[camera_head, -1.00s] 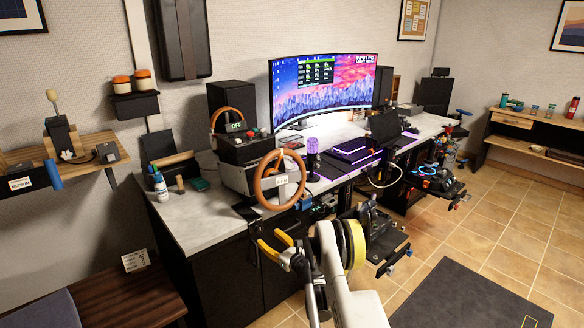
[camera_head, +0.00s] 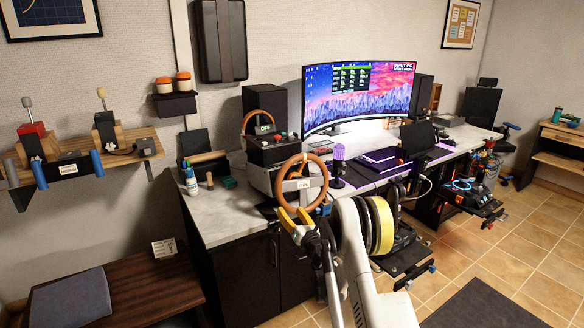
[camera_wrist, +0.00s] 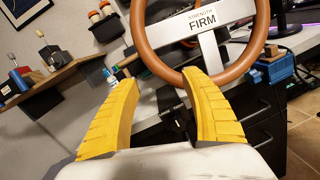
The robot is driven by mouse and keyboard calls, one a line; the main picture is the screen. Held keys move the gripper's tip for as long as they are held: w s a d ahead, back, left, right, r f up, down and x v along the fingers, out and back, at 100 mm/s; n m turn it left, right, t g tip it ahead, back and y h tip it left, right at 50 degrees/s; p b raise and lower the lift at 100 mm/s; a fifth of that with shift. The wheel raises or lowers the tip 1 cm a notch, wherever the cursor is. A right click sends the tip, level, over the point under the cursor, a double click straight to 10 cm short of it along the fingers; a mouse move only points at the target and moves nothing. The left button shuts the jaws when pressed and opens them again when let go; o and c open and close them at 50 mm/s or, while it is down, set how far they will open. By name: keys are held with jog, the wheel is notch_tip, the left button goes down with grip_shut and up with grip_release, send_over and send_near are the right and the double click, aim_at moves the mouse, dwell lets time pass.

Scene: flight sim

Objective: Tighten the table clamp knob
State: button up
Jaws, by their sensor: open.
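My gripper (camera_head: 295,214) is open and empty, just below the brown steering wheel (camera_head: 281,189) at the desk's front edge. In the wrist view its yellow fingers (camera_wrist: 160,80) point up toward the lower rim of the wheel (camera_wrist: 166,66). A label on the wheel reads "STRENGTH FIRM". A dark fitting with a thin rod (camera_wrist: 172,110) shows between the fingers; I cannot tell if it is the table clamp. A blue part (camera_wrist: 277,69) sits right of the wheel near the desk edge. I cannot make out a clamp knob for certain.
The grey desk (camera_head: 212,218) has dark cabinets below. A wall shelf (camera_head: 130,140) with levers and blue cylinders is at left, above a wooden bench (camera_head: 135,283) with a cushion (camera_head: 70,300). A monitor (camera_head: 360,95) stands on the desk. Tiled floor is open at right.

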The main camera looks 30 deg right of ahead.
notch_tip(320, 180, up, 20)
jog(key=s+m+g+h+p, duration=0.1)
jog(key=m+h, duration=0.3)
jog(key=m, duration=0.6)
jog(key=shift+s+a+m+p, duration=0.4)
jog(key=shift+s+p, duration=0.3)
jog(key=shift+s, duration=0.1)
jog(key=shift+f, duration=0.1)
